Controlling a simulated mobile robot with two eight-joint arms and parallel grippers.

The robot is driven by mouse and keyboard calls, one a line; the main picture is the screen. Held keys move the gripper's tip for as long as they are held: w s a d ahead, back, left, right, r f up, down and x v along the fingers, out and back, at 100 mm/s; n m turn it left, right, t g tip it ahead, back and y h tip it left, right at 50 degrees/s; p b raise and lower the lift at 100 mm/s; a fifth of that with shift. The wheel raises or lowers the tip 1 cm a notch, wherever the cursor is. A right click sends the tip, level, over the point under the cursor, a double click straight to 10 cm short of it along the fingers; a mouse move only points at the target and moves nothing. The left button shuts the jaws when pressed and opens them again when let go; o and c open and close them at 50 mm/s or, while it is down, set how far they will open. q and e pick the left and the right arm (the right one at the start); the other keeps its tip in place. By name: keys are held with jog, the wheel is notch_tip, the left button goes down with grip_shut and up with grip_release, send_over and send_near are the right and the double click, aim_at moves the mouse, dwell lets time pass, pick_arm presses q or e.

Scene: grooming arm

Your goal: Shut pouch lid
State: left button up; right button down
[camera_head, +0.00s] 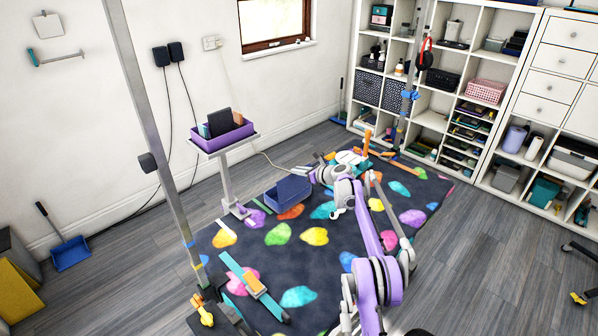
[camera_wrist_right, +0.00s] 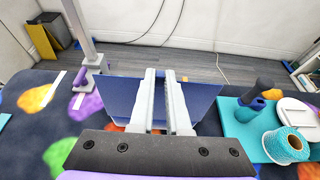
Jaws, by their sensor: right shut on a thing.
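The pouch (camera_head: 287,191) is a dark blue, box-like thing above the patterned mat, just left of my right gripper in the head view. My right gripper (camera_head: 314,176) is at the pouch's upper right side. In the right wrist view, a flat blue panel, which looks like the pouch lid (camera_wrist_right: 202,98), spreads to both sides of my gripper fingers (camera_wrist_right: 164,125). The fingers are close together and shut on it. They hide its middle, and I cannot tell how far the lid stands open. My left gripper is not in view.
A purple tray (camera_head: 210,142) with upright items stands on a post behind the pouch. A teal board (camera_wrist_right: 238,128) with a cord spool (camera_wrist_right: 286,146) lies to the right in the wrist view. A tall metal post (camera_head: 160,150) rises at left. White shelves (camera_head: 432,122) line the back.

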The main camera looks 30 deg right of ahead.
dwell(0.7)
jog(key=c, duration=0.9)
grip_release()
jog(key=b+v, duration=0.2)
jog(key=v, duration=0.9)
jog(key=shift+w+b, duration=0.1)
jog(key=shift+b, duration=0.2)
